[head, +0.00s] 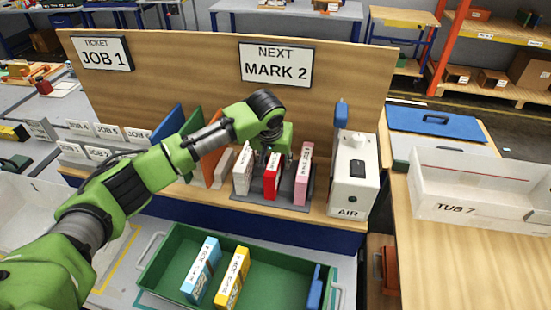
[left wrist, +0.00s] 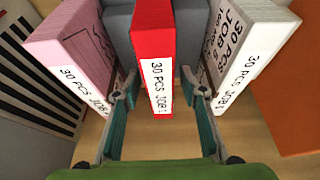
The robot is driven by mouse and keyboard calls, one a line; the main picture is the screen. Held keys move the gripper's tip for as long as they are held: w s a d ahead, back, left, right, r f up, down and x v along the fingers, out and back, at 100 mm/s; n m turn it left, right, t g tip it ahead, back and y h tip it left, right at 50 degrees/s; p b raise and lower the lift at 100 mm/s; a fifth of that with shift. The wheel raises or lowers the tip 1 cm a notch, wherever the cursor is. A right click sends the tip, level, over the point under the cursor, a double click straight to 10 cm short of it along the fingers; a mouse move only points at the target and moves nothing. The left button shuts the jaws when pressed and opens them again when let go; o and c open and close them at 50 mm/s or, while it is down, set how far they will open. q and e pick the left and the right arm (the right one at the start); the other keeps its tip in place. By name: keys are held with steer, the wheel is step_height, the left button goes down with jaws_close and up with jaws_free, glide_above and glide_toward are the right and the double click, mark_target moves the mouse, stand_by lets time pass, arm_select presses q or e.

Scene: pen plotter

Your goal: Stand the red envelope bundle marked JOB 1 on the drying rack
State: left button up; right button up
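The red envelope bundle (head: 271,177) stands upright between a white bundle (head: 243,172) and a pink bundle (head: 303,176) on a grey rack (head: 287,190). In the left wrist view the red bundle (left wrist: 153,45) carries a white label reading 30 PCS JOB 1. My left gripper (left wrist: 163,108) is open, with one finger on each side of the red bundle's near end. A gap shows between the right finger and the bundle. In the head view the arm hides part of the gripper. My right gripper is not in view.
A white AIR box (head: 353,175) stands right of the rack. Blue, green and orange boards (head: 212,145) stand to its left. A green tray (head: 168,262) in front holds a blue bundle (head: 201,268) and a yellow bundle (head: 232,277). A wooden back panel (head: 200,75) rises behind.

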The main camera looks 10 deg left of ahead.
arm_select(q)
steer(key=shift+r, duration=0.15)
steer(key=shift+r, duration=0.3)
steer(key=b+v, duration=0.2)
steer(key=v, duration=0.9)
steer(key=shift+s+r+b, duration=0.15)
steer(key=shift+r+b, duration=0.05)
steer(key=shift+b, duration=0.2)
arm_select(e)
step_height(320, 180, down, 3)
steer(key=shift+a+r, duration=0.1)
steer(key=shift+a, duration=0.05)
arm_select(q)
steer(key=shift+a, duration=0.1)
